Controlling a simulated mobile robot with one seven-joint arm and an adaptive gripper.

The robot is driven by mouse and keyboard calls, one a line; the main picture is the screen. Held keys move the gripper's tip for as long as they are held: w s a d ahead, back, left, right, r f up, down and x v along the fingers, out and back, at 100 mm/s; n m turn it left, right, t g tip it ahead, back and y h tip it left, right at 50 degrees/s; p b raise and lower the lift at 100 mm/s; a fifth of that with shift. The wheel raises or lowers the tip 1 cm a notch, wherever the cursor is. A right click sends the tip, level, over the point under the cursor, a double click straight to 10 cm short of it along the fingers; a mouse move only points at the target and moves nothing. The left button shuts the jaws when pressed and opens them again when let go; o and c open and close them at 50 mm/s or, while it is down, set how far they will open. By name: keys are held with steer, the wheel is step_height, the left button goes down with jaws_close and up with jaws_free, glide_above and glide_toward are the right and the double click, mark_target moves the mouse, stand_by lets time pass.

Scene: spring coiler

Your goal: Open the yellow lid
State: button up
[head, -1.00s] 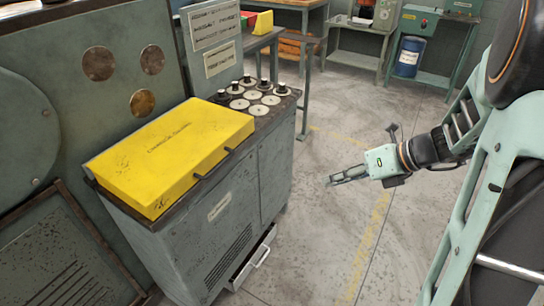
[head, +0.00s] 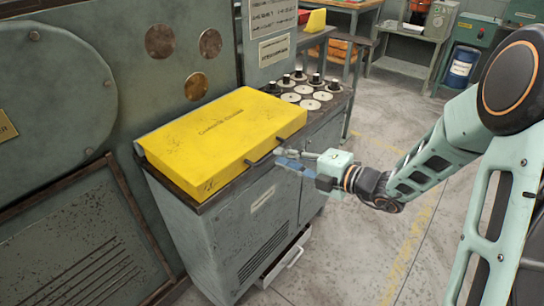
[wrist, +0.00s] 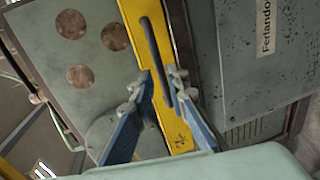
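The yellow lid (head: 225,135) lies flat and closed on top of the grey cabinet (head: 225,240). A thin black handle (head: 264,160) is on its front edge, and it also shows in the wrist view as a dark bar (wrist: 154,52) along the yellow edge. My gripper (head: 280,157) is in front of the lid, close to the right end of the handle. In the wrist view its two blue fingers (wrist: 160,80) are open, with the handle's near end showing between the tips. I cannot tell whether they touch it.
Several round dials with black knobs (head: 303,90) sit on the cabinet top to the right of the lid. A drawer (head: 285,262) sticks out low on the cabinet front. A machine panel (head: 120,60) stands behind.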

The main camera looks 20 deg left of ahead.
mark_target(272, 153)
steer(key=shift+b+x, duration=0.3)
steer(key=shift+x, duration=2.1)
steer(key=shift+c, duration=0.3)
jaws_close()
steer(key=shift+r, duration=0.2)
